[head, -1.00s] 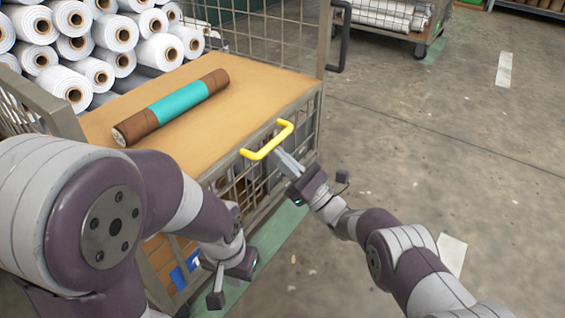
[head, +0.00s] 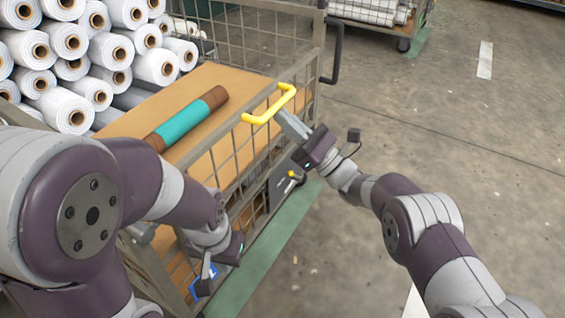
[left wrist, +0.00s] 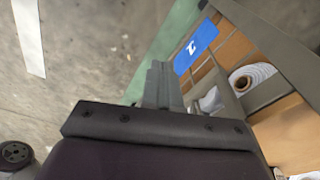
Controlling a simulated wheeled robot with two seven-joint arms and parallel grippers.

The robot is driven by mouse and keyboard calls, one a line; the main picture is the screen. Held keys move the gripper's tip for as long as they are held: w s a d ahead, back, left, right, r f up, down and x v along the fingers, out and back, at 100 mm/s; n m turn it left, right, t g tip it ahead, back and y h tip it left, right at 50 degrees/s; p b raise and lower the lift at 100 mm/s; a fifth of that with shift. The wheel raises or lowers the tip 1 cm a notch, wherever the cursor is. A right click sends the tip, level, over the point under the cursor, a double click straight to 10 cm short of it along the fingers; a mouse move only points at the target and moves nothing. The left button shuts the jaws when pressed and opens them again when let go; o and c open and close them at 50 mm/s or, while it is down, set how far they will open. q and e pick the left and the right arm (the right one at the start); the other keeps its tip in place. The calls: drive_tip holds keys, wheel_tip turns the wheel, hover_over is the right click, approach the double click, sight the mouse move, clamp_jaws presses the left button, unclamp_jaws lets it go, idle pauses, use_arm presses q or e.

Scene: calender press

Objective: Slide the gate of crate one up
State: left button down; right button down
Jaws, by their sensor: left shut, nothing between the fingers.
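The gate (head: 243,143) of the crate is a wire mesh panel with a yellow handle (head: 263,117) on its top bar. It stands raised, with its top bar above the brown deck. My right gripper (head: 283,115) is at the handle and appears shut on it, though the fingertips are small to see. My left gripper (head: 205,270) is low in front of the crate; in the left wrist view its fingers (left wrist: 160,82) are together and empty. A blue label (left wrist: 195,47) with a white mark, seemingly a 1, is on the crate beside them.
A brown roll with a teal band (head: 187,120) lies on the deck (head: 225,82). White rolls (head: 90,50) are stacked at the left. Boxes and a white roll (left wrist: 250,77) show inside the crate. Another cart (head: 385,12) stands behind. The floor at right (head: 460,130) is clear.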

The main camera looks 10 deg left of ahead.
wheel_tip(320, 180, up, 9)
drive_tip(key=p, duration=0.1)
drive_tip(key=shift+f+p, duration=0.15)
drive_tip(key=shift+p, duration=0.2)
